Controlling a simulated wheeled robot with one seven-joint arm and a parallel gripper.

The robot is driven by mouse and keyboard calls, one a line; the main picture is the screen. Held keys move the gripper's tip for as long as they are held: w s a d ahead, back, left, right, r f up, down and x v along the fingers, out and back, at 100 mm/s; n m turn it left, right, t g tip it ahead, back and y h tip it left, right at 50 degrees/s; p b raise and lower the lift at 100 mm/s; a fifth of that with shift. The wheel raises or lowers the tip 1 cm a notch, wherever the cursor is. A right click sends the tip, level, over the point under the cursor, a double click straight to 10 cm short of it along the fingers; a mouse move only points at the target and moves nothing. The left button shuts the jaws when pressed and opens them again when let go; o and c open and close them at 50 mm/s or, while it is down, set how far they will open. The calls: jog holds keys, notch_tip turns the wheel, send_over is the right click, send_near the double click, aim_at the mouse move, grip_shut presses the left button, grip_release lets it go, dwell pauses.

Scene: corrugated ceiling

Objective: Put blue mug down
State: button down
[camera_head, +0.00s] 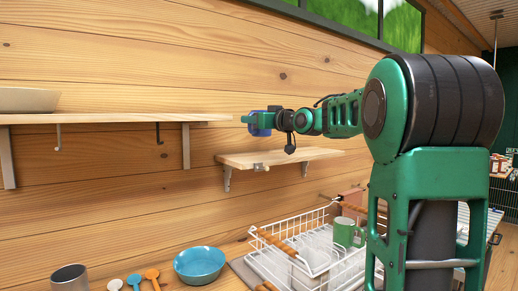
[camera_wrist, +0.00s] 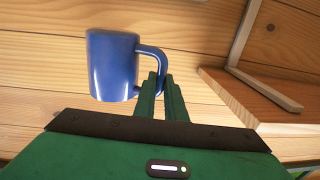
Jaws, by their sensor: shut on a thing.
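The blue mug (camera_wrist: 111,65) is held in the air in front of the wooden wall. In the wrist view my gripper (camera_wrist: 158,80) is shut on the mug's handle, with the mug body to the left of the fingers. In the head view the mug (camera_head: 262,124) is small and partly hidden by my gripper (camera_head: 250,119). It hangs above the small wooden shelf (camera_head: 262,158) and apart from it.
A longer shelf (camera_head: 110,117) at the left holds a bowl (camera_head: 28,99). Below are a white wire dish rack (camera_head: 322,262) with a green mug (camera_head: 346,232), a blue bowl (camera_head: 199,262), a metal cup (camera_head: 70,278) and small spoons (camera_head: 134,281). The small shelf's top looks mostly clear.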

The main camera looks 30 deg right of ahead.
notch_tip(320, 180, down, 7)
jog(key=shift+d, duration=0.1)
jog(key=c, duration=1.8)
grip_release()
jog(key=shift+s, duration=0.1)
jog(key=s, duration=0.4)
jog(key=s+d, duration=0.1)
jog(key=s, duration=0.7)
jog(key=shift+d, duration=0.15)
jog(key=shift+f, duration=0.1)
